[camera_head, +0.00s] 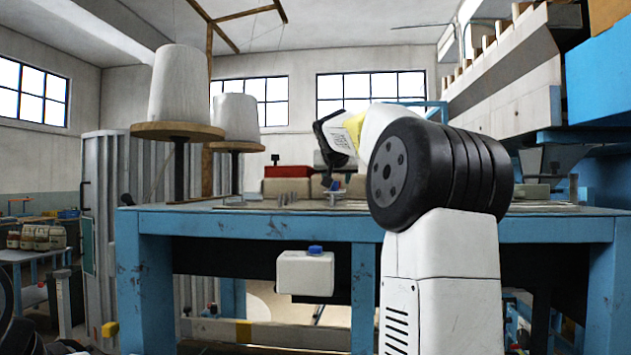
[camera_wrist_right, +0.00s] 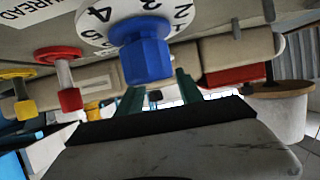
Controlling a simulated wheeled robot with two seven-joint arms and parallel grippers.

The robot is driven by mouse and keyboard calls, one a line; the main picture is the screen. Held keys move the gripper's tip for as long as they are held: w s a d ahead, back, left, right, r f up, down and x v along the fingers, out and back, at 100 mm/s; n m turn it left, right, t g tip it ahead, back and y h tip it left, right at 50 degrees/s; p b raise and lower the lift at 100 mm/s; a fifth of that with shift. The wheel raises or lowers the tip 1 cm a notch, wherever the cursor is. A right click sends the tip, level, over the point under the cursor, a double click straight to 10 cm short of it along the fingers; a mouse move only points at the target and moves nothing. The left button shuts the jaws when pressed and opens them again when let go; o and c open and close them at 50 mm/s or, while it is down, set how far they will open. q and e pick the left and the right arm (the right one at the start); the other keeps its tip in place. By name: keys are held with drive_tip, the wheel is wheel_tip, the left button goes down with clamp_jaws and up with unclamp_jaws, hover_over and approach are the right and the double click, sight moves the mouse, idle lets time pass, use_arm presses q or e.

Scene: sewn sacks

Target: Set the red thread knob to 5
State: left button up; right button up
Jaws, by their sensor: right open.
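In the right wrist view a red knob (camera_wrist_right: 70,99) sits on a pale stem below a red ring (camera_wrist_right: 58,53), left of my right gripper (camera_wrist_right: 158,84). No number scale is readable around the red knob. A larger blue knob (camera_wrist_right: 147,61) is in front of the gripper, on a white dial (camera_wrist_right: 98,22) with black numbers. My right gripper is open, its two dark green fingers apart near the blue knob's lower end; contact is unclear. In the head view my right arm hides most of the machine front. My left gripper is not in view.
A yellow knob (camera_wrist_right: 25,108) stands left of the red one. A red block (camera_wrist_right: 224,75) lies right of the blue knob. In the head view, the blue bench (camera_head: 240,228) carries spool cones (camera_head: 186,85) at left; a white container (camera_head: 305,273) is below its top.

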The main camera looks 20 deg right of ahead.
drive_tip(key=shift+x, duration=0.8)
clamp_jaws()
